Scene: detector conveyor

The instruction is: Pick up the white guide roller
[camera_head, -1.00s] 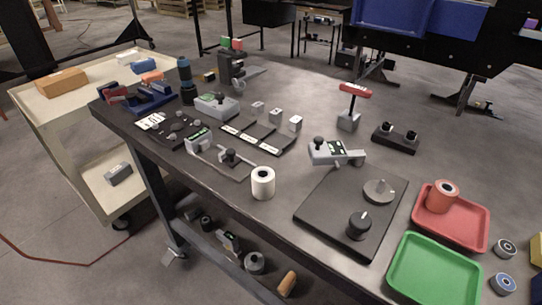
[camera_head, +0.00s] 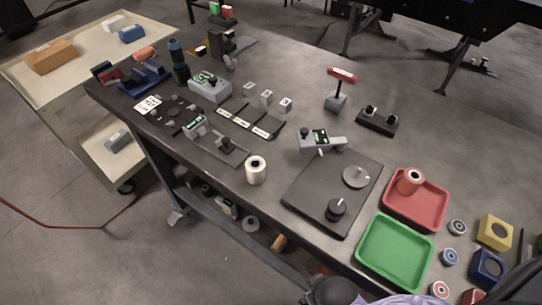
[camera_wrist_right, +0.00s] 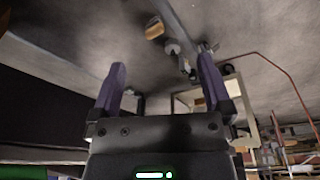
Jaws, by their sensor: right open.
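The white guide roller (camera_head: 257,171) stands upright near the front edge of the dark table (camera_head: 235,188) in the head view, left of the black plate with knobs. Its centre hole faces up. In the wrist view my right gripper (camera_wrist_right: 161,62) has its two purple fingers spread wide with nothing between them. That view looks past the table's edge at the floor and lower items, and the white roller cannot be made out there. Part of my right arm shows at the bottom of the head view, its fingertips not clearly visible. My left gripper is not in view.
The black plate (camera_head: 311,210) lies right of the roller, and a grey bracket fixture (camera_head: 226,150) lies to its left. A red tray (camera_head: 428,209) holds a red roller (camera_head: 410,181). A green tray (camera_head: 372,255) and several bearings lie at right.

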